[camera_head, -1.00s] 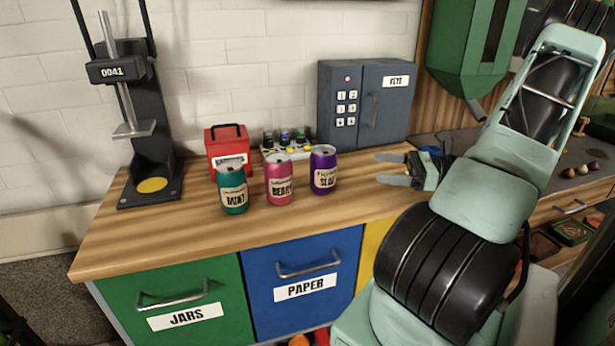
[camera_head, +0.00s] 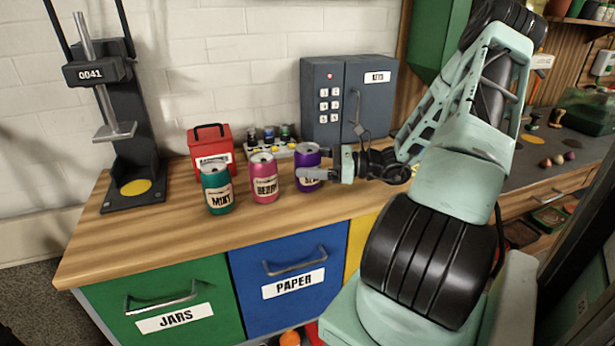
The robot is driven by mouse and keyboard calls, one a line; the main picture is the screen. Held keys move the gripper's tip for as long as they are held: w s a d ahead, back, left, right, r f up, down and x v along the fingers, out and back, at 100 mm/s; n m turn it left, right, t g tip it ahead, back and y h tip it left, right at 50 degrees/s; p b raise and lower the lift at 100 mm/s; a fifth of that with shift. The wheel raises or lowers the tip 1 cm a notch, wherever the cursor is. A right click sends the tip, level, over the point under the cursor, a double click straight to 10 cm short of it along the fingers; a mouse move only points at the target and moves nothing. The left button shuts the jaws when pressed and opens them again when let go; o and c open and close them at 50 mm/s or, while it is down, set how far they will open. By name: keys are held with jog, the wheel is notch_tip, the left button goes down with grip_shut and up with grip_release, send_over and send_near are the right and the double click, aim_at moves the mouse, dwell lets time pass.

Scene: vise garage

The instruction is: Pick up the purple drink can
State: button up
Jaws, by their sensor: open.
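The purple drink can (camera_head: 307,156) stands upright on the wooden counter, the rightmost of three cans in a row. My gripper (camera_head: 312,166) reaches in from the right with its jaws open. One finger crosses in front of the can's label and the other shows at its right side, partly behind it. The can appears to be between the fingers; I cannot tell whether either finger touches it.
A pink can (camera_head: 264,180) stands close to the left of the purple can, and a green can (camera_head: 217,188) is further left. Behind are a red box (camera_head: 210,150), a rack of small bottles (camera_head: 270,145) and a grey key safe (camera_head: 348,105). The counter's (camera_head: 130,235) front left is clear.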

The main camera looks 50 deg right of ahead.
jog(key=shift+x, duration=1.1)
jog(key=c, duration=1.1)
jog(key=shift+o, duration=0.2)
